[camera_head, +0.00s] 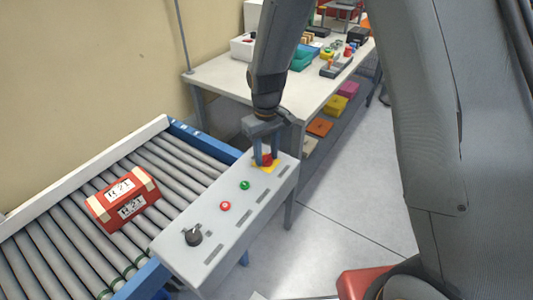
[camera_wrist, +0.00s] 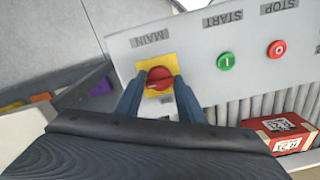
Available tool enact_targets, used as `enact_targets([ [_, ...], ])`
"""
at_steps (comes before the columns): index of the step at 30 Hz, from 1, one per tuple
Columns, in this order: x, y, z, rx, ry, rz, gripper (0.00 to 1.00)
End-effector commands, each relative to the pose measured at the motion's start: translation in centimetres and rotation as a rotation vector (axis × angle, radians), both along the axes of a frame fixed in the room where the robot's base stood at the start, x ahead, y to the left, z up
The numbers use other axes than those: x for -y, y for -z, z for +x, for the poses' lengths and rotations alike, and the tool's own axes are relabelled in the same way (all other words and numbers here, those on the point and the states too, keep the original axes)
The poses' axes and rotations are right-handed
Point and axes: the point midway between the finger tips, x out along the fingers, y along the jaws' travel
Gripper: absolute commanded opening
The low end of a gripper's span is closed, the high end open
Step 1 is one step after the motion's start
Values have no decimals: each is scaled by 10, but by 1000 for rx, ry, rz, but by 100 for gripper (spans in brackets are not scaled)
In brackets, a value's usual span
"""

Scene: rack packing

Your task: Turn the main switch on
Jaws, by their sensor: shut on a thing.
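The main switch is a red rotary knob on a yellow plate (camera_head: 267,166) at the far end of the grey control panel (camera_head: 215,215). In the wrist view the red knob (camera_wrist: 158,77) sits under the label MAIN, its ridge slanted. My gripper (camera_head: 267,158) points down over the switch. In the wrist view my gripper's two blue-grey fingers (camera_wrist: 155,88) stand on either side of the knob and are shut on it. The fingers hide parts of the yellow plate.
A green START button (camera_wrist: 226,61), a red STOP button (camera_wrist: 277,49) and a black knob (camera_head: 193,235) share the panel. A red box (camera_head: 123,198) lies on the roller conveyor (camera_head: 60,245) at left. A cluttered table (camera_head: 225,75) stands behind.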

Motion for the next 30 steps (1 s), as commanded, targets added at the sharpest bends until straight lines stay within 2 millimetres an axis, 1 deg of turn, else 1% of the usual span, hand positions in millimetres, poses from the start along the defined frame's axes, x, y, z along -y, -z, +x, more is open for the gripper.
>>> enact_targets([
  [11, 0, -1, 2, 4, 4, 1, 13],
  [12, 0, -1, 2, 4, 4, 1, 40],
  [14, 0, -1, 1, 4, 4, 1, 50],
  [24, 0, -2, 1, 3, 3, 1, 51],
  [28, 0, -12, 2, 4, 3, 1, 51],
  [30, 0, -22, 2, 6, 3, 2, 51],
])
